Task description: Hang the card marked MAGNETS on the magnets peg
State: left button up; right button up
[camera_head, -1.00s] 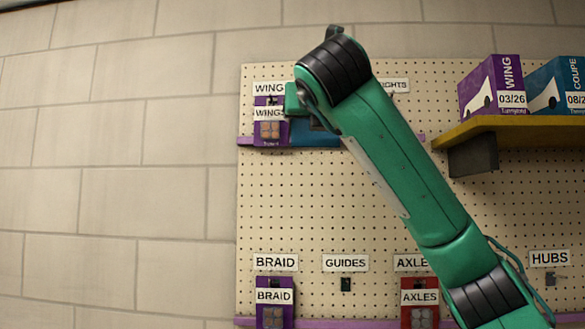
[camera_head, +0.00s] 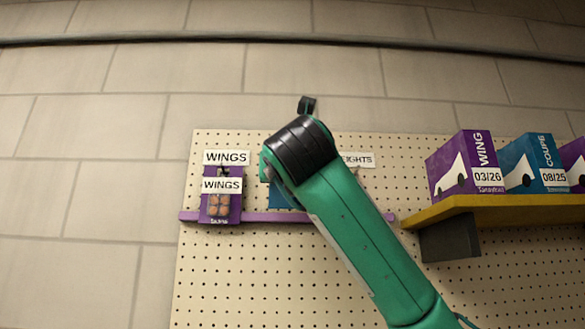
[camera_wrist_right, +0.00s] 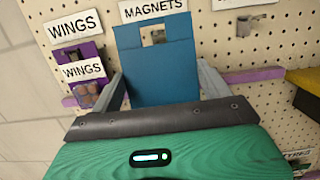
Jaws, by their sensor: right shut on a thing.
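My right gripper (camera_wrist_right: 163,76) is shut on a plain blue card (camera_wrist_right: 156,75) in the right wrist view, one finger at each side edge. The card is upright, with a cut-out near its top; a metal peg (camera_wrist_right: 153,37) shows at that opening. I cannot tell whether the peg passes through it. The MAGNETS label (camera_wrist_right: 153,8) on the board is just above the card. Any lettering on the card is hidden. In the head view my right arm covers the gripper and most of the blue card (camera_head: 282,197). My left gripper is out of view.
A purple WINGS card (camera_head: 221,210) hangs close on the left under its WINGS label (camera_head: 226,158). A purple rail (camera_head: 262,217) runs below. At right, a yellow shelf (camera_head: 500,205) with several boxes stands out from the pegboard (camera_head: 260,280).

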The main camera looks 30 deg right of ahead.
jog(key=shift+w+d+r+p, duration=0.15)
jog(key=shift+w+d+p, duration=0.05)
jog(key=shift+w+p, duration=0.2)
jog(key=shift+f+p+x, duration=0.2)
jog(key=shift+p+x, duration=0.2)
jog(key=shift+x, duration=0.75)
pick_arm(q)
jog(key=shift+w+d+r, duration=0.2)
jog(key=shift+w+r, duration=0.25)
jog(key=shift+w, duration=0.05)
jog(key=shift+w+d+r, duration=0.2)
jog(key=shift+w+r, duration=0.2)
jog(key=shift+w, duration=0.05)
pick_arm(e)
jog(key=w+d, duration=0.1)
jog(key=w+f, duration=0.1)
jog(key=w, duration=0.1)
jog(key=shift+d+f, duration=0.1)
jog(key=shift+d, duration=0.3)
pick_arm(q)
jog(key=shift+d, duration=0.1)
pick_arm(e)
jog(key=o, duration=0.9)
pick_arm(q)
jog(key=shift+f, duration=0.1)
pick_arm(e)
jog(key=shift+o, duration=0.2)
